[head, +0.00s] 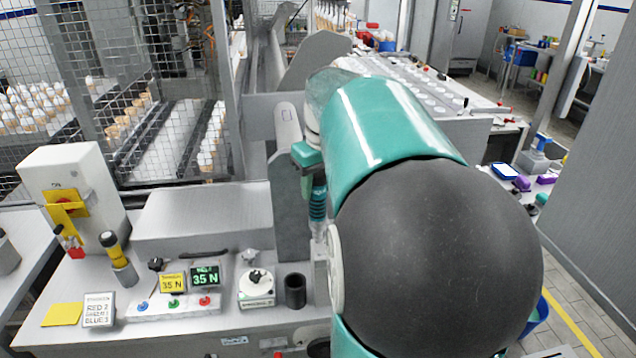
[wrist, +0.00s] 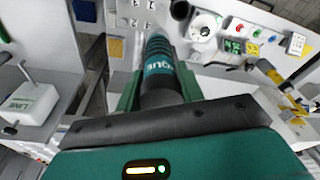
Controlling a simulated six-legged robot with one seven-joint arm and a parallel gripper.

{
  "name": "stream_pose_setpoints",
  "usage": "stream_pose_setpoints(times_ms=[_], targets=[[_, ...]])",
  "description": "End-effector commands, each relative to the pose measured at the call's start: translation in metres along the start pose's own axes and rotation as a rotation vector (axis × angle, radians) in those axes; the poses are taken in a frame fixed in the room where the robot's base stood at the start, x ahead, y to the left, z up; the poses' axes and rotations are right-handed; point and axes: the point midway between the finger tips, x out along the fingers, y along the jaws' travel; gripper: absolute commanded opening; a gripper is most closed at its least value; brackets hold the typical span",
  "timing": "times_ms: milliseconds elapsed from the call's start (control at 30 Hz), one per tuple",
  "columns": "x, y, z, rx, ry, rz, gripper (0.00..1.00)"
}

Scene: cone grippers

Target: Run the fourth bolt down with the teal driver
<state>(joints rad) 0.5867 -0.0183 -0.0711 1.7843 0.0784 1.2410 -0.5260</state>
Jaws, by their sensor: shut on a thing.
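My gripper (wrist: 160,78) is shut on the teal driver (wrist: 158,55), which lies between its green fingers in the wrist view. The driver has a black lower part and a teal band with white lettering, partly cut off. In the head view, the driver's ribbed teal body (head: 318,203) shows below my gripper, left of my large teal and black arm. It looks roughly upright over the grey bench. The driver's tip is hidden in both views. I cannot make out the fourth bolt or any other bolt.
A black cup (head: 295,291) and a dial box (head: 256,287) stand left of the driver. A white switch box (head: 75,190) stands behind. Mesh fencing (head: 110,90) blocks the back left.

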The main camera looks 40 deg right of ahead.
Motion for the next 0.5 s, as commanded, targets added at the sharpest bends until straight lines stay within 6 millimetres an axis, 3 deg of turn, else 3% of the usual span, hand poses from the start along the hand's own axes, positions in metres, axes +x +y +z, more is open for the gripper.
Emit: stream_pose_setpoints(times_ms=[500], targets=[[0.0028,0.0002,0.0002,0.000,0.001,0.001,0.10]])
